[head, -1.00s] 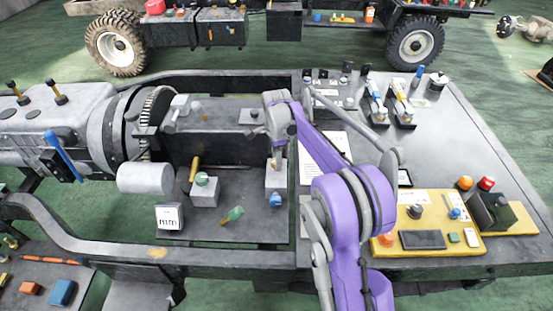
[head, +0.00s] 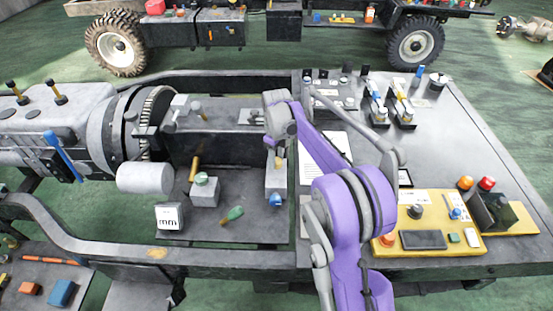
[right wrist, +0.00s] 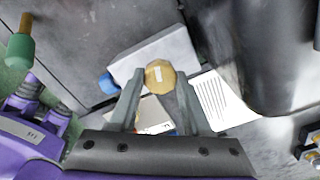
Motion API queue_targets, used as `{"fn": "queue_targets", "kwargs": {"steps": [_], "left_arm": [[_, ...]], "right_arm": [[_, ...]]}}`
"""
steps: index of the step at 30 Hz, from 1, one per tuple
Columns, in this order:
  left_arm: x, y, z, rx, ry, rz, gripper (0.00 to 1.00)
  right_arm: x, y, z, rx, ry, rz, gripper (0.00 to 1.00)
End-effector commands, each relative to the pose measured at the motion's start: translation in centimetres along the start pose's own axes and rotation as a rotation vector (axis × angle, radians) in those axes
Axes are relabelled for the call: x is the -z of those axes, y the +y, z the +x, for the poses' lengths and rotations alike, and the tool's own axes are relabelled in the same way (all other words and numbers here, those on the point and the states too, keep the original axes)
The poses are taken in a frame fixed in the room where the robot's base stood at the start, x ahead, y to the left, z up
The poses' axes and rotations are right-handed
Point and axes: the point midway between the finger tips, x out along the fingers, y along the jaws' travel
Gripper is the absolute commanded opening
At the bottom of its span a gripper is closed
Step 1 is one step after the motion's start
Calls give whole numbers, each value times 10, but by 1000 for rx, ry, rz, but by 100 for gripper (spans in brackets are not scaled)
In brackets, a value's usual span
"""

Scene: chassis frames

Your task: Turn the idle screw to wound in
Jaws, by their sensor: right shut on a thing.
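The idle screw (right wrist: 160,75) has a round brass head with a white mark running nearly upright in the right wrist view. It stands at the edge of a grey block (right wrist: 158,52) with a blue knob (right wrist: 107,83) at its side. My right gripper (right wrist: 161,77) has one finger on each side of the brass head and is shut on it. In the head view, my right gripper (head: 278,147) reaches down onto the grey block (head: 276,182) and mostly hides the screw. My left gripper is not in view.
A small grey box with a green knob (head: 202,179), a white "mm" display (head: 169,216) and a green-handled tool (head: 233,214) are left of the block. A yellow panel (head: 410,200) lies to the right. A large grey cylinder (head: 146,178) is farther left.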

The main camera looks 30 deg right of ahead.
Motion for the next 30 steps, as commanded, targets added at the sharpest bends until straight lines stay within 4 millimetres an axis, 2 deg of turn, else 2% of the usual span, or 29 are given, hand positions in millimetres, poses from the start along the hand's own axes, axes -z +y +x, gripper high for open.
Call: {"fn": "queue_targets", "kwargs": {"steps": [7, 21, 22, 26, 30], "left_arm": [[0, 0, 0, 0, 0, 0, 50], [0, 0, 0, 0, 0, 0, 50], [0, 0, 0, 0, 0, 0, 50], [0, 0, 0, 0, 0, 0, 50], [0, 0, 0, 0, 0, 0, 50]], "right_arm": [[0, -1, -1, 2, -1, 63, 0], [0, -1, -1, 2, -1, 76, 0], [0, -1, -1, 2, -1, 75, 54], [0, -1, -1, 1, -1, 75, 77], [0, 0, 0, 1, -1, 74, 78]]}}
